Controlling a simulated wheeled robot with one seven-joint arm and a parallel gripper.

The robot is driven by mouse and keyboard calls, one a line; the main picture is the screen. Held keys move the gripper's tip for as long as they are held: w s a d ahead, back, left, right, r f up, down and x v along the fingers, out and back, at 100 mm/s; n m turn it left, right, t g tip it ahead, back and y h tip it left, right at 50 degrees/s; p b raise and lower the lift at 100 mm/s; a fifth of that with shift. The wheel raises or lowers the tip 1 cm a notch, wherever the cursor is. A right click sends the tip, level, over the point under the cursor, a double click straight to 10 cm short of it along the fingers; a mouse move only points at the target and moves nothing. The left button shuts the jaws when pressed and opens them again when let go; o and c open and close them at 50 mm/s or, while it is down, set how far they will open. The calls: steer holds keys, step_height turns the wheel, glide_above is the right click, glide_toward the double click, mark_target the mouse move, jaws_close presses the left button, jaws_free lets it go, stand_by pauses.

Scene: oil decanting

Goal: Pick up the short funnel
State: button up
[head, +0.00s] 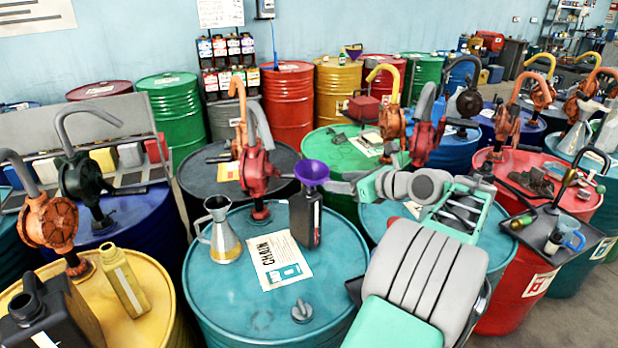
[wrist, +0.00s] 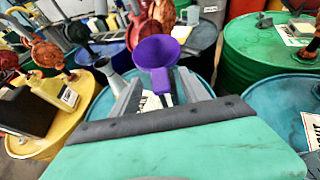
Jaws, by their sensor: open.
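A purple funnel (head: 312,172) stands upright in the top of a dark bottle (head: 305,217) on the teal drum. In the wrist view the funnel (wrist: 157,52) shows its wide bowl, with its narrow lower part between my fingers. My gripper (head: 341,187) is open and comes in from the right at about the funnel's height. I cannot tell whether the fingers touch it. The bottle is mostly hidden in the wrist view.
The teal drum (head: 225,300) also bears a metal jug (head: 219,232), a paper sheet (head: 276,260) and a grey cap (head: 302,311). A yellow drum (head: 150,290) with containers stands at left.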

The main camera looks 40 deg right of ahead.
steer(key=x, duration=0.3)
steer(key=shift+w+a+f, duration=0.1)
steer(key=shift+w+f, duration=0.1)
steer(key=shift+w, duration=0.1)
jaws_close()
stand_by(0.5)
